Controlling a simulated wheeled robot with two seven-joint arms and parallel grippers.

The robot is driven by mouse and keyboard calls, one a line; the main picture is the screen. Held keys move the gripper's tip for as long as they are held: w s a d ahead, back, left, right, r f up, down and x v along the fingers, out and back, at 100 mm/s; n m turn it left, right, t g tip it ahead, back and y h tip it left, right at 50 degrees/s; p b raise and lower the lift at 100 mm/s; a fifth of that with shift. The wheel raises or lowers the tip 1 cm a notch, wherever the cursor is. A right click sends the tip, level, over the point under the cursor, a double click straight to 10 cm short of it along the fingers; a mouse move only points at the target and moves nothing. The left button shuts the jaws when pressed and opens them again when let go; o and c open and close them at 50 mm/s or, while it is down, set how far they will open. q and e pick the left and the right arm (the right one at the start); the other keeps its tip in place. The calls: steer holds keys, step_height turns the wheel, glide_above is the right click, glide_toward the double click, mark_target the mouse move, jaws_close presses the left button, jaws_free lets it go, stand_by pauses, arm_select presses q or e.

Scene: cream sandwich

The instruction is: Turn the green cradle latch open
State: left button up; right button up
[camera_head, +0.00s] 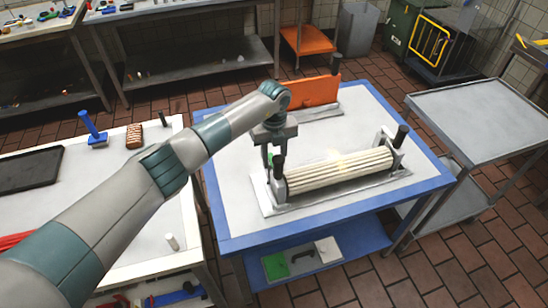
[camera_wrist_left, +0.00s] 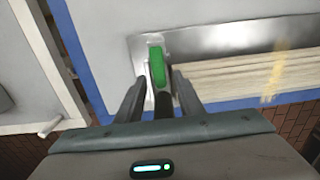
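The green cradle latch (camera_wrist_left: 157,65) sits at the left end of the cradle in the left wrist view. Only a sliver of its green shows in the head view (camera_head: 270,157), beside a black upright handle (camera_head: 279,164). My left gripper (camera_head: 275,152) points down over this end of the cradle. In the wrist view its two fingers (camera_wrist_left: 159,82) are apart, one on each side of the latch's near end, with a dark part between them. Contact cannot be told. The cradle's metal base plate (camera_head: 330,195) carries a ribbed cream roll (camera_head: 335,172). My right gripper is not in view.
The cradle stands on a blue-edged table (camera_head: 228,200). An orange piece (camera_head: 312,92) stands behind it. A grey cart (camera_head: 480,105) is at the right. A white table (camera_head: 100,190) at the left holds a black tray (camera_head: 30,172) and a blue-handled tool (camera_head: 92,128).

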arm_select(q)
jaws_close()
